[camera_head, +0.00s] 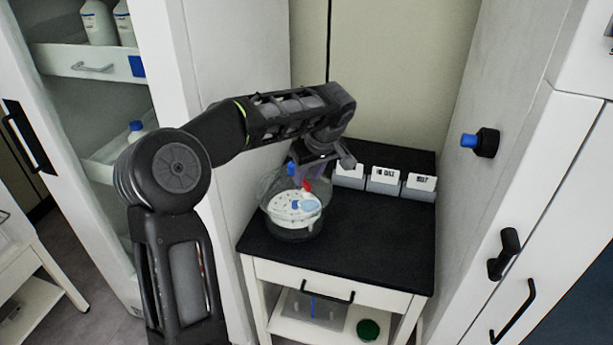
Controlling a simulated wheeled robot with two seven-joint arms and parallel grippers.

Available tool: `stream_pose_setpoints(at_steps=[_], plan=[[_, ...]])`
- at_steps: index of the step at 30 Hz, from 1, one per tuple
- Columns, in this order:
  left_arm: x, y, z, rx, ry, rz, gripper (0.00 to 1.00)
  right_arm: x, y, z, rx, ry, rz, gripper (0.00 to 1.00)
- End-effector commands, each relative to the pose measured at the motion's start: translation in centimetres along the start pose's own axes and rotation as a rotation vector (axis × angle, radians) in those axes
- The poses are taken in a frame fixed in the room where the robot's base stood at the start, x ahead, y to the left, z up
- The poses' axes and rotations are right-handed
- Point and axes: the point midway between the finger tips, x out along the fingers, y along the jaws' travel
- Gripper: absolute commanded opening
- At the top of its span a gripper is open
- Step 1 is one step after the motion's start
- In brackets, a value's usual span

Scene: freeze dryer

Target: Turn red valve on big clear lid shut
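The big clear lid (274,188) sits on a round glass vessel on the black-topped cart, left of its middle. A white perforated disc and light-blue pieces show through the glass. The red valve (307,186) is on the lid's upper part. My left gripper (299,178) reaches down over the lid from behind and above, with its fingertips close beside the red valve. The fingers are small and partly hidden by the wrist, so I cannot tell if they touch the valve or how far apart they are. My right gripper is out of view.
White labelled boxes (386,181) stand along the cart's back edge. The black cart top (375,250) is bare in front and to the right. A white cabinet wall with a blue-tipped black knob (487,142) rises at right. Open shelves with bottles (98,22) stand at left.

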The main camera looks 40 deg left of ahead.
Motion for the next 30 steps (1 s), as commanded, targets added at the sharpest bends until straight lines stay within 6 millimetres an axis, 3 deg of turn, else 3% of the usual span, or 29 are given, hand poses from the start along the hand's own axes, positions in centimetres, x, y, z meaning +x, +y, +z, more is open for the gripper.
stream_pose_setpoints(at_steps=[6, 14, 26, 30], plan=[[2.1, 0.0, 0.0, 0.000, -0.001, -0.001, 0.33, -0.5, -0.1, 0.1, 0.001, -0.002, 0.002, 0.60], [2.2, 0.0, 0.0, 0.000, 0.000, 0.000, 0.33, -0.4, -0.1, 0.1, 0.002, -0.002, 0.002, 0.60], [2.2, 0.0, 0.0, 0.000, 0.001, 0.000, 0.02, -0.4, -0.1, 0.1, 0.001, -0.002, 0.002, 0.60], [2.2, 0.0, 0.0, 0.000, 0.001, 0.000, 0.00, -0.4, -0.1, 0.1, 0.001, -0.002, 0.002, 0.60]])
